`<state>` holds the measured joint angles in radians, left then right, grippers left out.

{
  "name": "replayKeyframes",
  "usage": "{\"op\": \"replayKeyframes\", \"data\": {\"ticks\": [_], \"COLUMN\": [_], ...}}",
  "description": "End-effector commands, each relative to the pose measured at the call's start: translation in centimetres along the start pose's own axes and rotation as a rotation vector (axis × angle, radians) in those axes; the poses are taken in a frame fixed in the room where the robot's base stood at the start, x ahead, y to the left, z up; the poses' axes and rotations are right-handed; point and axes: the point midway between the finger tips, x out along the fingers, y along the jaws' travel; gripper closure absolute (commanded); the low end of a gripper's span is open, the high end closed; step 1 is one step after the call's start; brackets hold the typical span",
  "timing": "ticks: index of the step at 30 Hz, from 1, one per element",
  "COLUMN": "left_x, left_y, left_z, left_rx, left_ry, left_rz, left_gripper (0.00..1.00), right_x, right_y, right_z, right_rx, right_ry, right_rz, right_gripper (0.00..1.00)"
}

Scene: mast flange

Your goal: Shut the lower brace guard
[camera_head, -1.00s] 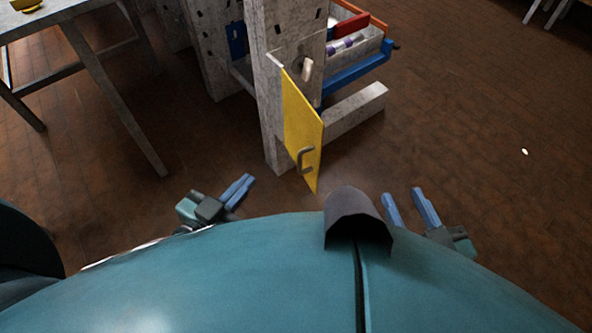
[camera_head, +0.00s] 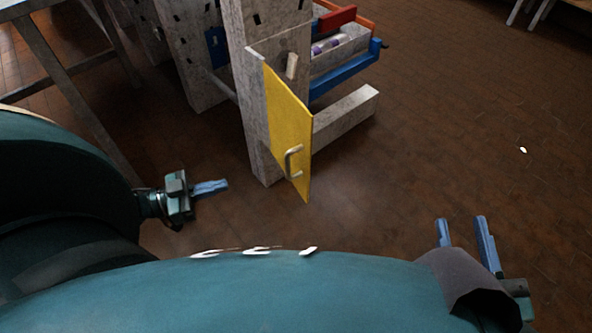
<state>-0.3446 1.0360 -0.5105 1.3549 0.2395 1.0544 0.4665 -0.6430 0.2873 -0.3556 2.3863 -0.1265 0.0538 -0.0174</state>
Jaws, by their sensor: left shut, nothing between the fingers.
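The lower brace guard (camera_head: 287,115) is a yellow panel on the grey mast post (camera_head: 254,125). It stands swung out from the post, open, with its free edge toward me. A pale curved handle (camera_head: 291,162) sits near its lower free edge. My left gripper (camera_head: 226,186) is shut and empty, low to the left of the guard, apart from it. My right gripper (camera_head: 461,219) is open and empty at the lower right, well away from the guard.
A grey foot beam (camera_head: 347,117) runs right from the post. Above it is a blue bar (camera_head: 345,74) beside a tray with a red block (camera_head: 337,18). A metal-legged table (camera_head: 60,55) stands at the upper left.

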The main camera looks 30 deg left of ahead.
Motion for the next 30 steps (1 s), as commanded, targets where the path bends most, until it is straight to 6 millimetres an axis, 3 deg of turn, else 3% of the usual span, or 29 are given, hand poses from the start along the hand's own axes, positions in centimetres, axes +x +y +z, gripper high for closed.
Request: {"op": "replayKeyframes", "data": {"ticks": [5,21,30], "left_x": [0.8,11.4,13.6], "left_y": [-0.4,-0.3,-0.3], "left_z": [0.0,0.1,-0.1], "left_rx": [-0.002,0.001,0.0], "left_ry": [0.004,0.005,0.001], "left_rz": [0.005,0.004,0.004], "left_gripper": [1.0,1.0,1.0], "right_x": [0.0,0.2,0.5], "right_y": [-0.1,-0.6,-0.5], "right_z": [0.1,0.4,-0.1], "right_rx": [0.006,0.084,0.087], "right_ry": [0.008,0.051,0.078], "right_rz": [-0.003,-0.018,-0.023], "right_gripper": [0.64,0.64,0.64]}}
